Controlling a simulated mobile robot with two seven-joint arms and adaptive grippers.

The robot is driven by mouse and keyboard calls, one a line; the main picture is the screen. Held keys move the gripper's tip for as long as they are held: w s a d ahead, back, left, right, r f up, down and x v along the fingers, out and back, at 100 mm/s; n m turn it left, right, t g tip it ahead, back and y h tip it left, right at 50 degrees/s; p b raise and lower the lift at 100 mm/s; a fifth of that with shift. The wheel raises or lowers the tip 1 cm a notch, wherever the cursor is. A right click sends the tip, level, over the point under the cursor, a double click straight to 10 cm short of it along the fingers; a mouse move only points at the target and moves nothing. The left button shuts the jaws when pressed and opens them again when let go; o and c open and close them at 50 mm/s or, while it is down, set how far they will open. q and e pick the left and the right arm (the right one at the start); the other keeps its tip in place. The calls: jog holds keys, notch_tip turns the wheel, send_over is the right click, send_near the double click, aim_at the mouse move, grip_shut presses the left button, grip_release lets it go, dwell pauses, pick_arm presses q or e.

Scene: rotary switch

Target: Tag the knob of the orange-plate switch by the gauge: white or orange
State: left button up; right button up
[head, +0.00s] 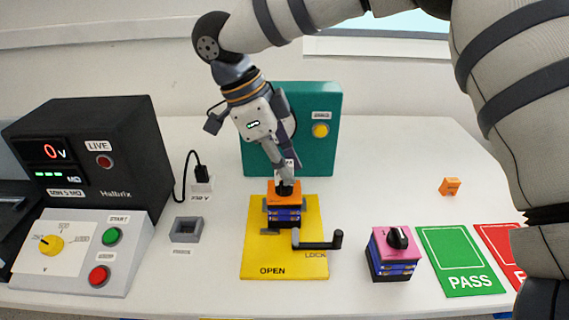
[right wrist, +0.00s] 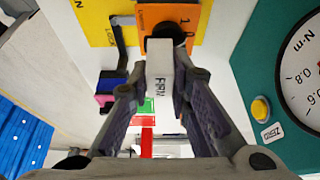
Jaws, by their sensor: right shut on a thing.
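The orange-plate switch (head: 271,200) sits upright on the yellow fixture (head: 252,235), its black knob (head: 285,188) on top. My right gripper (head: 286,165) is above it, pointing down. In the right wrist view my right gripper (right wrist: 158,88) is shut on a white tag (right wrist: 160,68) with dark lettering. The tag's far end meets or overlaps the black knob (right wrist: 165,40); I cannot tell if they touch. An orange tag (head: 450,186) lies on the table at right. The teal gauge box (head: 262,150) stands behind; its dial (right wrist: 304,70) shows partly, no needle visible. My left gripper is out of view.
A pink-plate switch (head: 393,245) stands right of the fixture, whose black lever (head: 318,242) lies near LOCK. Green PASS (head: 460,262) and red (head: 500,245) mats lie at right. A grey probe socket (head: 187,229), black meter (head: 100,140) and button panel (head: 85,250) are at left.

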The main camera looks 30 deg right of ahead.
jog(key=shift+f, duration=0.35)
jog(key=shift+r, duration=0.4)
jog(key=shift+f, duration=0.5)
dwell(1.4)
jog(key=shift+r, duration=0.1)
jog(key=shift+r, duration=0.4)
dwell(0.5)
jog(key=shift+f, duration=0.5)
dwell(0.8)
jog(key=o, duration=0.9)
